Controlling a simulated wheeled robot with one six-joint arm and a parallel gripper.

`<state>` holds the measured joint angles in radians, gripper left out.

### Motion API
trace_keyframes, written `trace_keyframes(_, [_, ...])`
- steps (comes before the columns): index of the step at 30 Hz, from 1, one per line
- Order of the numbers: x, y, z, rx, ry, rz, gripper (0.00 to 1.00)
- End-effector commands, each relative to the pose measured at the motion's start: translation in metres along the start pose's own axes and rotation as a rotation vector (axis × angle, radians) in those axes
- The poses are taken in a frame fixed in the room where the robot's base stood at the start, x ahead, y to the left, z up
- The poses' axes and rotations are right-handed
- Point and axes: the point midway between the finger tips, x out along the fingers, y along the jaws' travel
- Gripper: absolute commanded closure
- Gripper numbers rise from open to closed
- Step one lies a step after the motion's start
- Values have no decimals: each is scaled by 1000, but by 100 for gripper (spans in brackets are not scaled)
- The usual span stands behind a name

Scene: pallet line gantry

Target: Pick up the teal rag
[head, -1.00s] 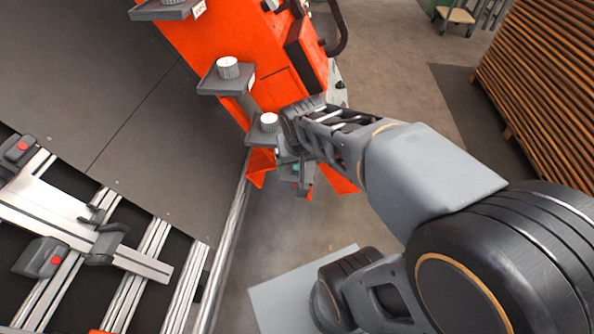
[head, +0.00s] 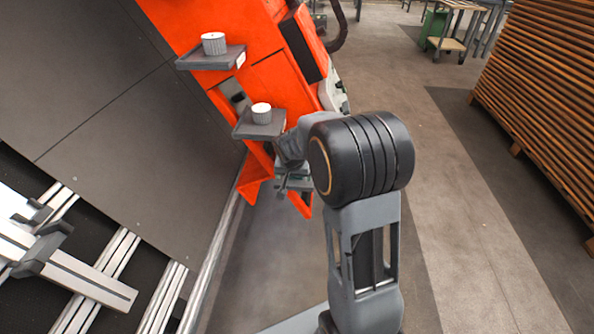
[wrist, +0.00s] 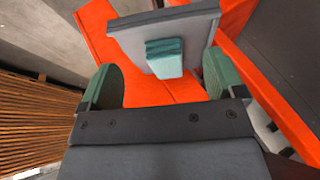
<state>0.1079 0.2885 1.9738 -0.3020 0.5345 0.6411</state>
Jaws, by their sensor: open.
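The teal rag (wrist: 165,58) shows in the wrist view as a folded, layered block. It lies on a grey shelf (wrist: 125,38) and hangs over its near edge, in front of an orange frame. My gripper (wrist: 163,72) is open and empty. Its two green-padded fingers stand wide apart, one to the left and one to the right of the rag, with clear gaps on both sides. I cannot tell whether the fingertips reach as far as the rag. In the head view my arm hides most of the gripper, and I cannot make out the rag clearly.
The orange column (head: 262,80) carries an upper tray (head: 195,63) and a lower tray (head: 248,130), each with a white ribbed cylinder. A dark panel and metal rails lie left. A stacked wood pile (head: 545,90) stands right. The floor between is open.

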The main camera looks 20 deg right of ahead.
Motion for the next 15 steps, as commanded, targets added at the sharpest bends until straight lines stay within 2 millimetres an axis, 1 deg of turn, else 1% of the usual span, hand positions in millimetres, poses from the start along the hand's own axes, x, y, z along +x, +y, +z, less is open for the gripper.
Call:
trace_keyframes(1, [6,0,-9,3,0,1,12])
trace_keyframes(3, [11,0,-21,3,0,1,12])
trace_keyframes(7, [18,0,-39,0,-1,1,12])
trace_keyframes(11, [22,0,-50,1,-1,1,12])
trace_keyframes(15, [23,0,-55,0,-1,0,12])
